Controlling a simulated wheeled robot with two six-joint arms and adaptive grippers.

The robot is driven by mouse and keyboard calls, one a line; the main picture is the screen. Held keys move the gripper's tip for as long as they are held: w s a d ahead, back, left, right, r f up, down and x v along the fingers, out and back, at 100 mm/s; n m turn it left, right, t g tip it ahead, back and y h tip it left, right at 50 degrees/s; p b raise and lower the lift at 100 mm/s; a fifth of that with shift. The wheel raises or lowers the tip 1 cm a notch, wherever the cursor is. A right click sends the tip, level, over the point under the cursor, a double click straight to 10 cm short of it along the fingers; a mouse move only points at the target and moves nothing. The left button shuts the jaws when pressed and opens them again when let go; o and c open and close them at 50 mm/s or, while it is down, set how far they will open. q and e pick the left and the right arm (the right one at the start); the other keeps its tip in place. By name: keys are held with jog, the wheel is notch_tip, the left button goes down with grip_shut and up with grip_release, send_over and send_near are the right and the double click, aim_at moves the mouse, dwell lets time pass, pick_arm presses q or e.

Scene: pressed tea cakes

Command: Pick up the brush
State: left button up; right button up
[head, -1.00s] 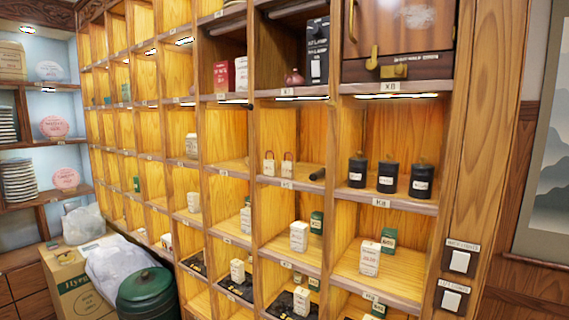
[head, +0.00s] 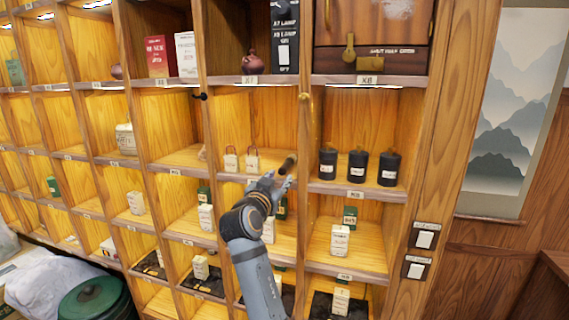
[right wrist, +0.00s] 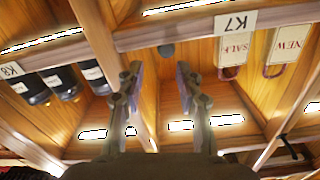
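The likely brush is a short dark cylinder (head: 289,163) lying at the right side of the shelf compartment left of the black canisters. In the right wrist view, which is upside down, its round dark end (right wrist: 167,50) shows at the shelf edge beside the K7 label, beyond the gap between my fingers. My right gripper (head: 279,180) is open and empty in front of and just below that compartment; its two fingers also show spread in the right wrist view (right wrist: 158,78). Bristles cannot be made out. My left gripper is not in view.
Two small tagged packets (head: 241,161) stand left of the cylinder. Black canisters (head: 357,166) stand in the compartment to the right, behind an upright divider (head: 303,130). Boxes and tins fill the compartments below. A green lidded bin (head: 92,301) is at the lower left.

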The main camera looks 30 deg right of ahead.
aim_at(284, 164)
jog(key=p+x, duration=0.2)
jog(key=x, duration=0.3)
jog(key=shift+w+a+p, duration=0.2)
jog(key=shift+w+p, duration=0.2)
jog(key=shift+d+f, duration=0.15)
jog(key=shift+d, duration=0.15)
jog(key=w+d+r+p, duration=0.1)
jog(key=p, duration=0.2)
jog(key=shift+w+d, duration=0.1)
jog(key=shift+w, duration=0.15)
jog(key=shift+w+d+f+p, duration=0.2)
jog(key=shift+w+d+p, duration=0.2)
jog(key=shift+w+d, duration=0.05)
jog(key=shift+w+d+f+p, duration=0.15)
jog(key=shift+w+d+p, duration=0.2)
jog(key=shift+w+d, duration=0.1)
jog(key=shift+w+d+f, duration=0.15)
jog(key=shift+d+f, duration=0.15)
jog(key=shift+a+r, duration=0.1)
jog(key=shift+a, duration=0.1)
jog(key=c, duration=0.4)
grip_shut()
